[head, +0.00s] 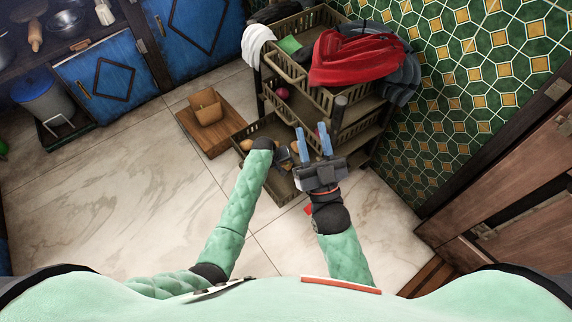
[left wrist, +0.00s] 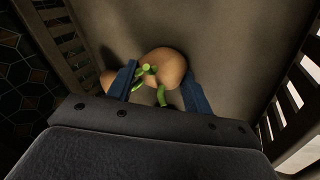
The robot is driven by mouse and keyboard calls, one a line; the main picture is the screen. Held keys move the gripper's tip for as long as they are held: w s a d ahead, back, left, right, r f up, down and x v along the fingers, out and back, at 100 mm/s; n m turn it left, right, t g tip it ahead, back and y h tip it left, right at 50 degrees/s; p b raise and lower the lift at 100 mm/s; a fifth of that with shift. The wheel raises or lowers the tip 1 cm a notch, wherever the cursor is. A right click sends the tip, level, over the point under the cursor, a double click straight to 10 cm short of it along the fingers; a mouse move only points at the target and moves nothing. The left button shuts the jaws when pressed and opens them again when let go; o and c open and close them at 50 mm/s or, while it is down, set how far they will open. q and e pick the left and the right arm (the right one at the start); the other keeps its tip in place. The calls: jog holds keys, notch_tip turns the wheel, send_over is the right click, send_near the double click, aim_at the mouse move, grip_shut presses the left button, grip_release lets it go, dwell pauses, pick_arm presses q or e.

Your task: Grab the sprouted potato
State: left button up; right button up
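The sprouted potato (left wrist: 168,66) is tan with bright green sprouts and lies on the floor of the low slatted basket (head: 262,128) in the head view. In the left wrist view, my left gripper (left wrist: 159,72) has its blue fingers spread on either side of it. The right finger is close to or touching the potato; the left finger is by the sprouts. In the head view, my left gripper (head: 284,156) is low in the basket, partly hidden by its arm. My right gripper (head: 313,131) is open and empty above the basket's right side.
Another tan potato (left wrist: 107,82) lies left of the left finger. The basket's slatted walls rise close on both sides. Upper rack shelves hold a red cloth (head: 350,60) and a red onion-like item (head: 282,93). A wooden box (head: 206,107) stands left.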

pick_arm(q)
jog(key=c, duration=0.4)
